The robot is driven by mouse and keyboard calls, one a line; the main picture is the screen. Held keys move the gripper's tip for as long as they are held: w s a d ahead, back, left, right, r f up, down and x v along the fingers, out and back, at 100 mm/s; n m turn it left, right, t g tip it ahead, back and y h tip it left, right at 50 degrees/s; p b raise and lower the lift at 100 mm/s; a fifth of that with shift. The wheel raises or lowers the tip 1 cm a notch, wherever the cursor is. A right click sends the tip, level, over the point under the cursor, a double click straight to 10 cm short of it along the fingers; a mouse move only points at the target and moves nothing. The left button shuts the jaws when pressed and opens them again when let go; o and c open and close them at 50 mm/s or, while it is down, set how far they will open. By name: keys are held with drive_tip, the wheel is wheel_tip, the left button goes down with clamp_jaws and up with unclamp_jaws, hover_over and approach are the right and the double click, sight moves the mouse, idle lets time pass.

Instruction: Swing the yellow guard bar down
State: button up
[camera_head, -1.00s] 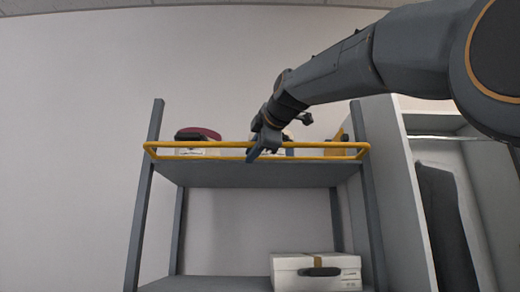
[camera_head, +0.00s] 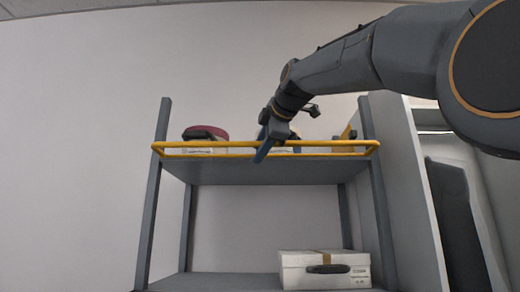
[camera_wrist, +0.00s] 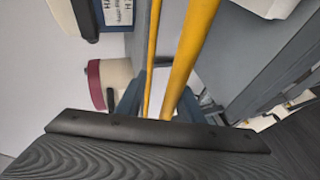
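The yellow guard bar (camera_head: 205,144) is a long loop with two rails along the front of the top shelf (camera_head: 255,171). It stands at the shelf's front edge. My gripper (camera_head: 264,150) reaches down from the right to the middle of the bar, its fingers overlapping the rails. In the wrist view the bar (camera_wrist: 188,55) runs between my grey fingers (camera_wrist: 165,100), with gaps at its sides; the fingers look open. The dark wrist edge hides the finger roots, and contact with the bar cannot be told.
A dark red and cream round object (camera_head: 206,133) and pale boxes sit behind the bar. A white box (camera_head: 325,268) with a dark handle is on the lower shelf. A grey wardrobe (camera_head: 410,190) with a hanging dark garment (camera_head: 450,215) stands at the right.

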drive_tip(key=b+v, duration=0.3)
drive_tip(key=v, duration=0.5)
drive_tip(key=shift+s, duration=0.1)
drive_tip(key=f+b+v, duration=0.1)
drive_tip(key=v, duration=0.7)
drive_tip(key=shift+s, duration=0.5)
idle(0.5)
drive_tip(key=shift+d, duration=0.1)
idle(0.5)
